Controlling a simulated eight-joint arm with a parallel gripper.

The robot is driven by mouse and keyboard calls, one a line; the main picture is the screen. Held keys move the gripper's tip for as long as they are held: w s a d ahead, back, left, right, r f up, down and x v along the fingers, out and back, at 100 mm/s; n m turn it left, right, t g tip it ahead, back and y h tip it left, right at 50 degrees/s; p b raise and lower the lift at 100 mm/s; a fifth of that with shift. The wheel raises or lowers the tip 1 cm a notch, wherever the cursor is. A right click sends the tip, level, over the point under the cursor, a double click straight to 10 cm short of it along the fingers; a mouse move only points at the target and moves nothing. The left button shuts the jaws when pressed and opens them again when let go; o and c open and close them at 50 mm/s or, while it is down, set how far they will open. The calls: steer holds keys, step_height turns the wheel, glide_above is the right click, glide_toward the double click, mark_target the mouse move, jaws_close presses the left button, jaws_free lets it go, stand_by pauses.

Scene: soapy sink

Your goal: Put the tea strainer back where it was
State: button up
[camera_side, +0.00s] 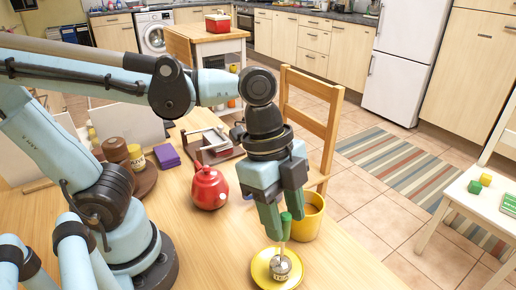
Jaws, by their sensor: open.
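The tea strainer (282,268) has a round metallic head and a green upright handle. It stands about upright over a yellow saucer (259,277) near the front edge of the table; its head appears to touch the saucer. My gripper (286,227) points down above the saucer. Its green fingers are open, one on each side of the strainer's handle. I cannot tell whether a finger touches the handle. A yellow mug (309,222) with brown contents stands just behind and to the right of the gripper, partly hidden by it.
A red teapot (209,187) stands left of the gripper. Behind it are a purple block (166,156) and a tray-like holder (213,148). Brown jars (116,150) stand farther left. A wooden chair (312,118) is behind the table. The table front is clear left of the saucer.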

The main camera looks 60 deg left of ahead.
steer(key=w+v, duration=0.1)
steer(key=v, duration=0.9)
steer(key=w+a+f+n+t+y, duration=0.1)
steer(key=w+a+f+n+t, duration=0.1)
steer(key=a+f+n, duration=0.3)
steer(key=w+a+f+n+t+y, duration=0.2)
steer(key=a+f+n, duration=0.4)
steer(key=n, duration=0.4)
steer(key=shift+w+a+t, duration=0.75)
steer(key=shift+w+t, duration=0.1)
steer(key=shift+t, duration=0.35)
